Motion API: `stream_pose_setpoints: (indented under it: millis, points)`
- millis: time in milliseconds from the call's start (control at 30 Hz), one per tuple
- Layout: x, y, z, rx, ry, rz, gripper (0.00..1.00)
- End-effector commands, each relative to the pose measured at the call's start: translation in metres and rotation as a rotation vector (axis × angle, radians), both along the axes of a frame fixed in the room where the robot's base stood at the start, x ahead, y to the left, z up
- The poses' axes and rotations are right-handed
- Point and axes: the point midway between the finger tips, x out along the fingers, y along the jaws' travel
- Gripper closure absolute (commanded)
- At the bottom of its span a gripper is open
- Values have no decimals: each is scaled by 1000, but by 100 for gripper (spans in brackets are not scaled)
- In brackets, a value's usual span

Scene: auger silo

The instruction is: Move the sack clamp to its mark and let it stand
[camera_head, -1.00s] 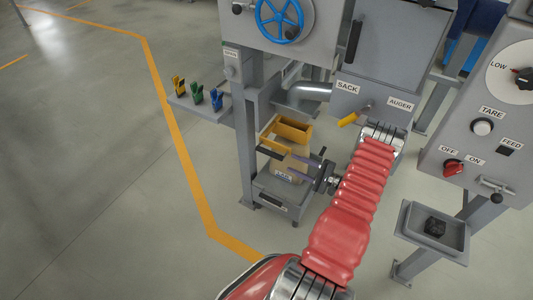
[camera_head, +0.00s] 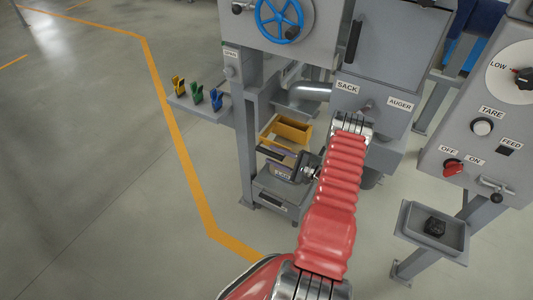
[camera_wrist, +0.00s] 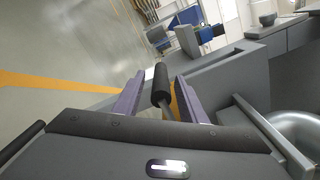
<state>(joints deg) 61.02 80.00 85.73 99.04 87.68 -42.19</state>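The sack clamp looks to be the orange-yellow frame (camera_head: 293,128) under the spout, with a dark handle bar at its lower left in the head view. In the wrist view, a black grip on a thin grey rod (camera_wrist: 161,84) stands between my purple fingers, with a bit of orange behind it. My gripper (camera_wrist: 160,82) is open, with a gap on either side of the grip. I cannot make out any mark for the clamp.
A grey stand post (camera_head: 246,150) is left of the clamp. A side shelf (camera_head: 200,104) holds yellow, green and blue clips. The control panel (camera_head: 480,120) and a small tray (camera_head: 432,228) are at right. Open floor lies left, with a yellow line.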

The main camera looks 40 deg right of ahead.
Motion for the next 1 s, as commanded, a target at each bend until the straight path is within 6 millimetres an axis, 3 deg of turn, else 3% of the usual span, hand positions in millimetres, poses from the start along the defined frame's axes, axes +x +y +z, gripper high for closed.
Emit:
stream_pose_setpoints:
  millis: [300,633,1000]
  points:
    - [34,13,0,1,1,1,62]
    - [36,13,0,1,0,0,62]
    - [36,13,0,1,0,0,87]
